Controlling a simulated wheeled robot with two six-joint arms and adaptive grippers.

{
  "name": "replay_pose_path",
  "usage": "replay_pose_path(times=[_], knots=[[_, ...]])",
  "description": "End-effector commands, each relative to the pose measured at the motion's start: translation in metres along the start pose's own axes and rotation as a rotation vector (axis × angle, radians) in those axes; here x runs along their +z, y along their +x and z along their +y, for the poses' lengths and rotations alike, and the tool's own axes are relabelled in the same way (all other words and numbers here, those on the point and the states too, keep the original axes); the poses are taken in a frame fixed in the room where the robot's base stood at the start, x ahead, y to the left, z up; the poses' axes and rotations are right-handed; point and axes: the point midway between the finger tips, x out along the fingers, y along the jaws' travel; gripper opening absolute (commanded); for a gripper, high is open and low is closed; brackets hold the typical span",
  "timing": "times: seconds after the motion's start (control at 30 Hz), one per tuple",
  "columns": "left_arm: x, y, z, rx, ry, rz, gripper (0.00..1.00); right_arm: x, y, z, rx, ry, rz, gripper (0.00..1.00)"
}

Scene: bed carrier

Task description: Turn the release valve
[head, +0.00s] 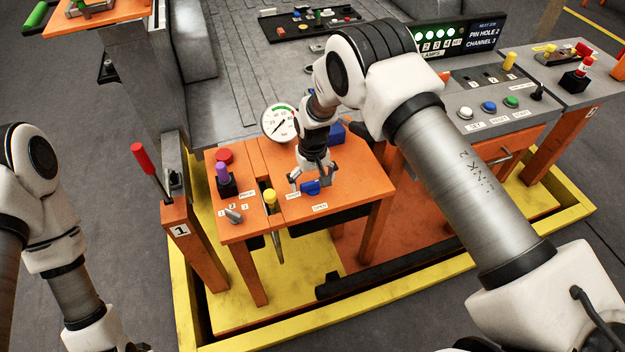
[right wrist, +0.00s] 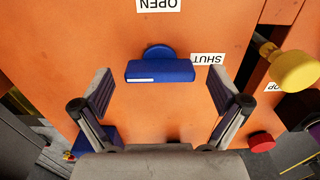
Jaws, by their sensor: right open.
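The release valve is a blue bar-shaped knob (head: 310,188) on the orange table top, with a SHUT label (head: 293,195) and an OPEN label (head: 320,207) beside it. My right gripper (head: 311,177) is open and points down over the knob. In the right wrist view the blue knob (right wrist: 160,71) lies crosswise between the fingertips, with a visible gap at each end. A white line marks one half of the bar, on the side away from the SHUT label (right wrist: 208,59). The OPEN label (right wrist: 158,4) is at the top edge. My left gripper is out of frame; only its arm shows.
On the same table are a pressure gauge (head: 280,123), a red button (head: 224,155), a purple-topped lever (head: 223,175) and a yellow knob (head: 269,197). A blue block (head: 337,132) is behind my right gripper. A red-handled lever (head: 144,160) stands at left. A button console (head: 490,107) is at right.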

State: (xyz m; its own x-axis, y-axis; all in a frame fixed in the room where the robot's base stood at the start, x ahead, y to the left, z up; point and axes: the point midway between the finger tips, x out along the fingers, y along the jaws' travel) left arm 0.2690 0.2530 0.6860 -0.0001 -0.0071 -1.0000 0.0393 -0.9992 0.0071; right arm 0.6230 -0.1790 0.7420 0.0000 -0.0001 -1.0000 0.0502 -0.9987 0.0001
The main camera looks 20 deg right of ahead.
Motion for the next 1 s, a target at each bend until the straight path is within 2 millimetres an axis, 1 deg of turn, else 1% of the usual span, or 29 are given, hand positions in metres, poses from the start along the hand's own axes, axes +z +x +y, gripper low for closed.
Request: replay_pose_path(times=[0.07, 0.17, 0.27, 0.4, 0.5, 0.6, 0.73, 1.0], knots=[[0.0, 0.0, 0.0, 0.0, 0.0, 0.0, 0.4, 0.0, -0.003, 0.0, 0.0, 0.0, 0.001, 0.98], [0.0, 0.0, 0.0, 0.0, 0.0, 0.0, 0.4, -0.001, -0.014, 0.0, 0.001, 0.0, 0.001, 0.98], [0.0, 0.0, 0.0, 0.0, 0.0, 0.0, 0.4, -0.001, -0.036, 0.0, 0.001, 0.001, 0.003, 0.98], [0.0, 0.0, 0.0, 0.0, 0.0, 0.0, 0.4, -0.001, -0.073, 0.0, 0.0, 0.0, 0.004, 0.98], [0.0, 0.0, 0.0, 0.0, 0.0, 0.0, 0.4, -0.001, -0.096, 0.0, 0.001, -0.001, 0.004, 0.98], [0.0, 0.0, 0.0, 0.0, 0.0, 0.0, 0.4, -0.001, -0.112, 0.0, 0.0, 0.0, 0.002, 0.98], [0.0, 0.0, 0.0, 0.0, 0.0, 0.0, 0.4, 0.0, -0.12, 0.0, 0.0, 0.0, -0.001, 0.98], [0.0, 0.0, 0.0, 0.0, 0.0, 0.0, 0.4, 0.0, -0.12, 0.0, 0.0, 0.0, -0.001, 0.98]])
